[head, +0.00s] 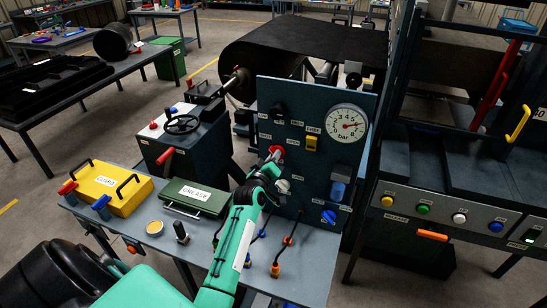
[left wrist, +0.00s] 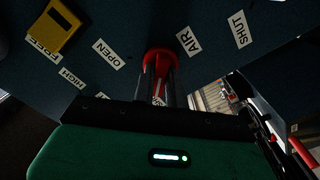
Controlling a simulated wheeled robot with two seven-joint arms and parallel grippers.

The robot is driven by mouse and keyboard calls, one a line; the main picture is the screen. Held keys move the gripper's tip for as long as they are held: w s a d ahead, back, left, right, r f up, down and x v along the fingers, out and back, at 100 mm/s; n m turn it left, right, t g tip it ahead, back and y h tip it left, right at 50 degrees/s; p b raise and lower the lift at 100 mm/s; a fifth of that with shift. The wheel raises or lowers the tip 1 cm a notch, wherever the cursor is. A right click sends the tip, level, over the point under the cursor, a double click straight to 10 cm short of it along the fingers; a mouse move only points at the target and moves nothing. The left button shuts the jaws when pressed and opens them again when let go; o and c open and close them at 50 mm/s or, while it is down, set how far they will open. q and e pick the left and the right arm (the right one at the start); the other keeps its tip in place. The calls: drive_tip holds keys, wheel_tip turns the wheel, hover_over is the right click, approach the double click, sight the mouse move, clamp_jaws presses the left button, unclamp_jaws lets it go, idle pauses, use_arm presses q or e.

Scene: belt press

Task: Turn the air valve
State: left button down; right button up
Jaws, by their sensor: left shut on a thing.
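The air valve is a red knob (head: 278,150) on the blue-grey upright panel (head: 293,100). In the left wrist view the red knob (left wrist: 158,58) sits between the OPEN label (left wrist: 109,53) and the SHUT label (left wrist: 238,29), beside the AIR label (left wrist: 189,41). My left gripper (head: 274,158) reaches up to the panel and is shut on the knob. Its dark fingers (left wrist: 158,84) stand on both sides of the red part. The fingers partly hide the knob, and I cannot tell its exact turn angle. My right gripper is not in view.
A round bar gauge (head: 347,124) with a red needle, a yellow switch (head: 311,143) and a blue knob (head: 328,216) share the panel. On the bench (head: 310,262) are a yellow case (head: 108,188), a green GREASE box (head: 195,196) and orange-tipped tools. The press stands to the right.

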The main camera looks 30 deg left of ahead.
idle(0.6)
use_arm(q)
drive_tip(key=c, duration=1.4)
unclamp_jaws()
drive_tip(key=shift+c, duration=0.2)
drive_tip(key=shift+s, duration=0.1)
drive_tip(key=b+v, duration=0.4)
drive_tip(key=v, duration=0.9)
drive_tip(key=shift+s+d, duration=0.15)
drive_tip(key=shift+s, duration=0.15)
